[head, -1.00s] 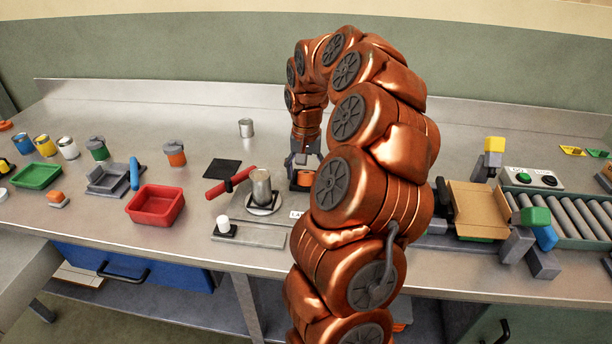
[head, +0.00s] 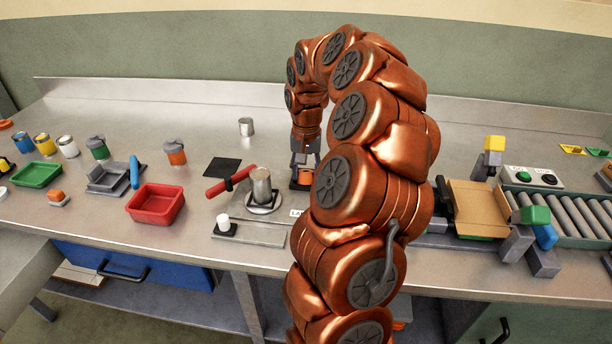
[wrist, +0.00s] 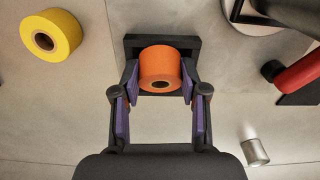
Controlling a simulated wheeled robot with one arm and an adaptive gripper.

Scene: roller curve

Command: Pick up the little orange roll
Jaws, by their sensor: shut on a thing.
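The little orange roll (wrist: 160,67) sits at a black holder (wrist: 185,42) in the wrist view, its core hole facing the camera. My gripper (wrist: 159,84) has its two purple-padded fingers on either side of the roll, shut on it. In the head view the orange roll (head: 304,177) shows small below my gripper (head: 303,167), partly hidden by my arm. I cannot tell whether the roll is clear of the holder.
A larger yellow roll (wrist: 50,34) lies to the left in the wrist view. A red bin (head: 156,206) is further left. A small metal cup (head: 246,127) stands behind.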

